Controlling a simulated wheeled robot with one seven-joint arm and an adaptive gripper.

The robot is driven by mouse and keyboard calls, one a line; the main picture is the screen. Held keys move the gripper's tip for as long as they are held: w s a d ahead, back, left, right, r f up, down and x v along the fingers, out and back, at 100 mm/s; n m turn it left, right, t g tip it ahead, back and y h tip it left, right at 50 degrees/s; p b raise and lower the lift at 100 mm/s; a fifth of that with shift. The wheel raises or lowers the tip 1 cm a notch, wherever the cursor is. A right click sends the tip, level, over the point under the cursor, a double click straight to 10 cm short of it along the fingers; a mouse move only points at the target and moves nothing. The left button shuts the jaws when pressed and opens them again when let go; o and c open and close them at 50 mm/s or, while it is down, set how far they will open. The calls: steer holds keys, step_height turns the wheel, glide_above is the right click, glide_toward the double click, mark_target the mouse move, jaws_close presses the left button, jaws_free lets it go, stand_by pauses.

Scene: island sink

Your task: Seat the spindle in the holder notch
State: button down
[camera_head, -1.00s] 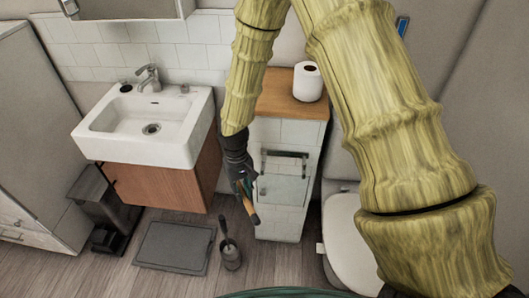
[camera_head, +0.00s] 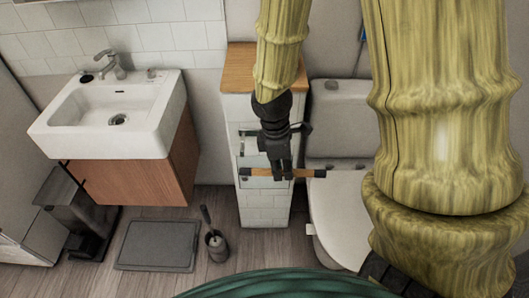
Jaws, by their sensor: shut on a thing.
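The dark holder (camera_head: 247,134) is on the cabinet's front, just behind and above the spindle. My gripper and wrist hide most of the holder, and I cannot see its notch. I cannot tell whether the spindle touches it.
The tiled cabinet (camera_head: 264,207) has a wooden top (camera_head: 239,70). The white toilet (camera_head: 345,205) stands close on the right. On the left are the sink (camera_head: 110,118), a pedal bin (camera_head: 70,205), a grey mat (camera_head: 158,245) and a toilet brush (camera_head: 216,245).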

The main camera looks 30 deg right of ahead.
steer(key=shift+s+d, duration=0.15)
steer(key=shift+w+n, duration=0.25)
steer(key=shift+n, duration=0.05)
steer(key=w+d+f+p, duration=0.1)
steer(key=w+f, duration=0.1)
steer(key=w, duration=0.5)
steer(key=w+d+f+p, duration=0.1)
steer(key=w+d+f, duration=0.1)
steer(key=w, duration=0.5)
steer(key=shift+w+f, duration=0.4)
steer(key=shift+f, duration=0.15)
steer(key=c, duration=1.3)
jaws_free()
step_height(320, 180, up, 12)
steer(key=w+a, duration=0.1)
steer(key=shift+a+b, duration=0.15)
steer(key=shift+b, duration=0.15)
